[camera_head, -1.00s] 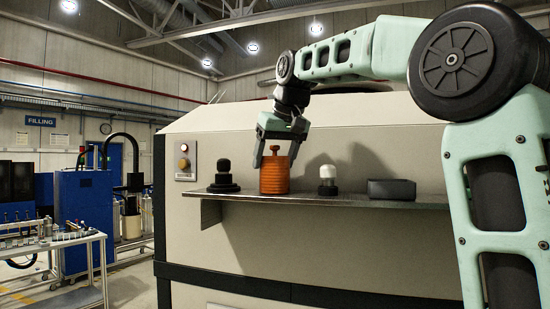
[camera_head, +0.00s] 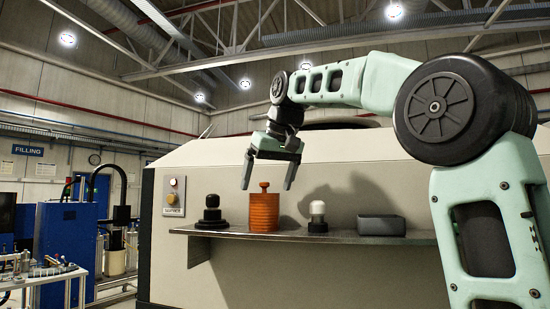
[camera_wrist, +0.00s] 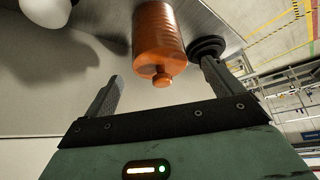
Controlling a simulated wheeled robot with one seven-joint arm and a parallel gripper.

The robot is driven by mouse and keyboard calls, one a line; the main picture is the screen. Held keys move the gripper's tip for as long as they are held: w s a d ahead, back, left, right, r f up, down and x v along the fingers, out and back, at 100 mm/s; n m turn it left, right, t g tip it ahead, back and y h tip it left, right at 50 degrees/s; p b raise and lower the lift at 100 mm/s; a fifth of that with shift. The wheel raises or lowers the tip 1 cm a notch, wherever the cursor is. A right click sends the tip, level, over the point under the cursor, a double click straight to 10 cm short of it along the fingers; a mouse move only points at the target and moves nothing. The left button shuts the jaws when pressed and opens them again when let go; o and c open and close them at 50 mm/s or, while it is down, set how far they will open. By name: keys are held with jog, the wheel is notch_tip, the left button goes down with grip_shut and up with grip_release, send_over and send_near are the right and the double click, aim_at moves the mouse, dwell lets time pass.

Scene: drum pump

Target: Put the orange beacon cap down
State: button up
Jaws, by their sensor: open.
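The orange beacon cap (camera_head: 264,213), a ribbed cylinder with a small knob on top, stands upright on the metal shelf (camera_head: 345,238). In the wrist view the orange cap (camera_wrist: 158,42) shows with its knob facing me. My gripper (camera_head: 268,180) is open and empty, with its fingers spread above the cap to either side of the knob. In the wrist view the fingers of my gripper (camera_wrist: 160,84) are apart with nothing held between them. The cap does not touch the fingers in these views.
On the shelf, a black stepped knob piece (camera_head: 211,213) stands left of the cap. A white-domed lamp on a black base (camera_head: 317,217) and a dark grey tray (camera_head: 382,225) stand to the right. A control panel (camera_head: 174,196) is on the machine wall at left.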

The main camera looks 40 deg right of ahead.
jog(key=v, duration=0.8)
jog(key=shift+r, duration=0.1)
dwell(0.4)
